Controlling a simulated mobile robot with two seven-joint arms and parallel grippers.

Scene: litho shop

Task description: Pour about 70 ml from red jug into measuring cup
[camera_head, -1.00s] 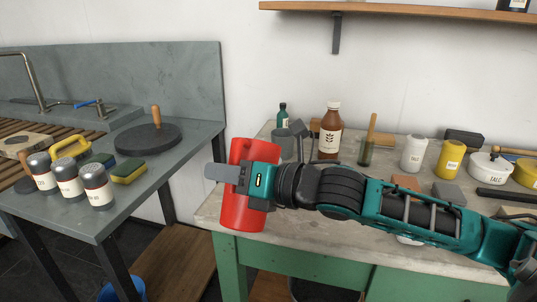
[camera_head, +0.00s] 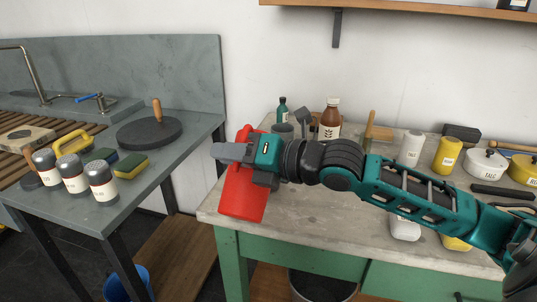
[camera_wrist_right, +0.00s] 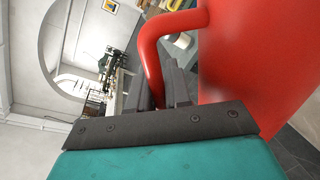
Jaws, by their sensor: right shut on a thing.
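The red jug (camera_head: 243,196) is at the front left of the stone-topped table, its top leaning to the right in the head view. My right gripper (camera_head: 232,153) lies across its upper part. In the right wrist view the gripper (camera_wrist_right: 172,88) is shut around the handle of the jug (camera_wrist_right: 265,55). The jug's mouth and contents are hidden. A grey cup (camera_head: 284,131) stands behind the gripper, partly covered; I cannot tell whether it is the measuring cup. My left gripper is not in view.
A brown bottle (camera_head: 330,120) and a small green bottle (camera_head: 282,108) stand at the back of the table (camera_head: 300,212). Several jars and pots stand to the right. A grey counter (camera_head: 165,180) with shakers and sponges is on the left, across a gap.

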